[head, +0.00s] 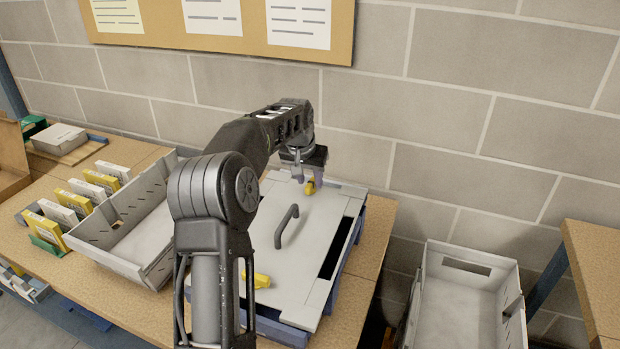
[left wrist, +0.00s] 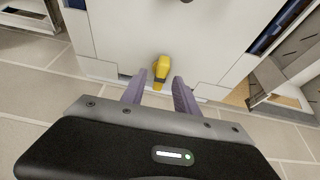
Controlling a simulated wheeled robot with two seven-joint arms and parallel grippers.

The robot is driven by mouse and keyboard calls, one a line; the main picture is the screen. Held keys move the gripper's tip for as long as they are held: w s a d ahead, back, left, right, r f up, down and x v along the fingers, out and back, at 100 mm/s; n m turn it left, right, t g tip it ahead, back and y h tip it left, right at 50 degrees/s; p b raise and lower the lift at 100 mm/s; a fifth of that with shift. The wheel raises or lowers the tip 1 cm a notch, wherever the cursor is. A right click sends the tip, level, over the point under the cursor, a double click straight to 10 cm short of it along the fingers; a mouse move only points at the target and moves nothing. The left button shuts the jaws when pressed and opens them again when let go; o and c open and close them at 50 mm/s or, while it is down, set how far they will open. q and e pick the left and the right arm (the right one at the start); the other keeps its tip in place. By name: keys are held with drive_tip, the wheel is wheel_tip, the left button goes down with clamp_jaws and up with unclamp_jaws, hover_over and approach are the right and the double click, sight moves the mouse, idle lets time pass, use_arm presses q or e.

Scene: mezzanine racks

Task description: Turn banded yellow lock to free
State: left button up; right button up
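A light grey panel (head: 330,215) with a dark bar handle (head: 287,226) lies on a blue base on the bench. One yellow lock (head: 310,187) is at the panel's far edge; it also shows in the left wrist view (left wrist: 161,69). A second yellow lock (head: 257,280) is at the near edge, partly hidden by my arm. I cannot make out which lock is banded. My left gripper (head: 309,179) is over the far lock. In the left wrist view its two purple fingers (left wrist: 158,84) are open, apart on either side of that lock. My right gripper is not in view.
A grey metal bin (head: 125,232) stands left of the panel, with a row of yellow and white boxes (head: 85,203) beyond it. Another grey bin (head: 462,300) stands lower right. A block wall with a noticeboard (head: 290,48) closes the back.

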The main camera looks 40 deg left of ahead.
use_arm(q)
drive_tip(key=shift+w+a+f, duration=0.1)
drive_tip(key=shift+w+f, duration=0.1)
drive_tip(key=shift+f, duration=0.25)
drive_tip(key=shift+c, duration=0.3)
clamp_jaws()
idle(0.9)
